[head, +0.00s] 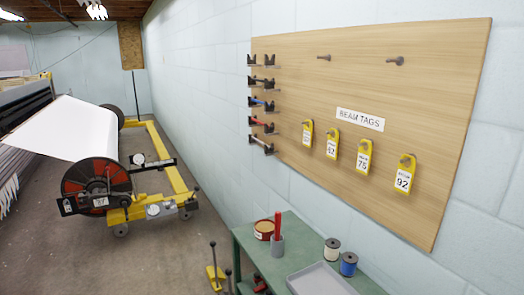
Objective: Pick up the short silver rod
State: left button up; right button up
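Small rods rest in a column of black brackets (251,60) on the left edge of the wooden wall board. A pale, greyish rod (262,81) lies in the second row from the top, and another pale rod (261,144) lies in the lowest row. Both look silver or grey, but they are too small to tell which is the short silver one. A blue rod (262,103) and a red rod (261,123) lie between them. The top row looks empty. Neither of my grippers is in view.
The board (430,120) carries several yellow tags (404,174) and two bare pegs. Below it, a green table (258,248) holds a grey tray (320,280), spools (348,264), a tin and a cup. A yellow-framed beam cart (160,208) stands left on open floor.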

aim_at(271, 148)
jog(key=i+j, duration=0.2)
jog(key=i, duration=0.2)
jog(key=z, duration=3.05)
jog(key=u, duration=3.05)
jog(key=i+j+z, duration=0.15)
jog(key=z, duration=0.5)
jog(key=i+j+z, duration=0.15)
jog(key=j, duration=0.25)
jog(key=i+j+z, duration=0.1)
jog(key=j, duration=0.3)
jog(key=i+j+z, duration=0.15)
jog(key=j, duration=0.3)
jog(key=i+j+z, duration=0.15)
jog(key=j, duration=0.3)
jog(key=j+z, duration=0.15)
jog(key=j, duration=0.25)
